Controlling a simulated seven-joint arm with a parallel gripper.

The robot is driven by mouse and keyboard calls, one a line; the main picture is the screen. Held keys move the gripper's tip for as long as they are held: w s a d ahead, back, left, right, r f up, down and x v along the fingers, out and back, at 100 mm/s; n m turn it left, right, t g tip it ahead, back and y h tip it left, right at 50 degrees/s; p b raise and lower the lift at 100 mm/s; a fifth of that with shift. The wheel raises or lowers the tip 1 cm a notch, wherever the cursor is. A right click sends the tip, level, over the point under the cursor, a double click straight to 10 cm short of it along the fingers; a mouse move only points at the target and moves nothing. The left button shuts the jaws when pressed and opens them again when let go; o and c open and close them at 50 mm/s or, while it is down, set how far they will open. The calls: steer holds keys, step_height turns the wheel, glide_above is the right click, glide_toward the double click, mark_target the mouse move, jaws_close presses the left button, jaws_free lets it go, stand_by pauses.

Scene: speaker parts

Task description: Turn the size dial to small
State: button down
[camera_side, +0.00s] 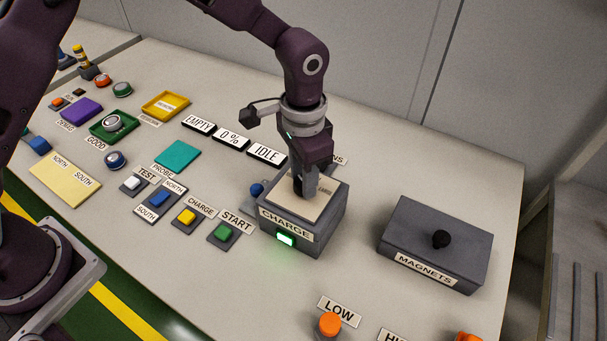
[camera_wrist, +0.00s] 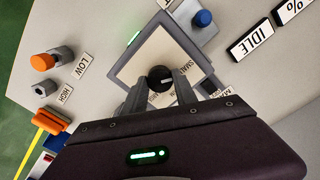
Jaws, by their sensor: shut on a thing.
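The size dial (camera_wrist: 160,77) is a black round knob with a light mark, on the cream top plate (camera_wrist: 133,70) of the grey CHARGE box (camera_side: 290,238). My gripper (camera_wrist: 160,88) reaches down over the plate, with its fingers on either side of the knob, shut on it. In the side view my gripper (camera_side: 306,190) hides the dial. Small printed labels sit around the knob, partly covered by the fingers. One label beside it in the wrist view seems to read SMALL. I cannot tell for sure where the mark points.
A green light (camera_side: 285,239) glows on the CHARGE box front. EMPTY, 0 % and IDLE signs stand behind. An orange-topped LOW post (camera_side: 329,323) is in front.

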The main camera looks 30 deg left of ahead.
steer(key=c, duration=1)
jaws_free()
steer(key=shift+o, duration=0.2)
step_height(320, 180, up, 7)
steer(key=shift+r, duration=0.1)
